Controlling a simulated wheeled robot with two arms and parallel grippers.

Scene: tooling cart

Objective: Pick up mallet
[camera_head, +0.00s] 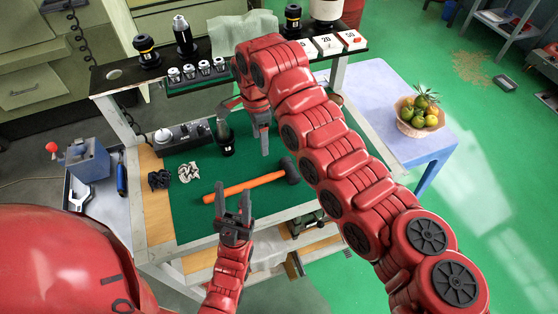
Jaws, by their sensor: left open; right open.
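The mallet has an orange handle (243,187) and a dark head (289,169). It lies on the green mat (187,211) on the cart, with the handle end toward the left gripper. My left gripper (232,198) is open and empty, with its fingers pointing up the picture near the handle. Whether it touches the handle cannot be told. My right gripper (246,130) is open and hangs above the mat, beyond the handle and beside a dark tool holder (226,146).
Small dark and silver parts (188,172) lie left of the mallet. A power strip (184,134) runs along the mat's back. A shelf (120,74) with tool holders spans above. A blue side table (384,104) carries a fruit basket (417,128). The mat's front left is clear.

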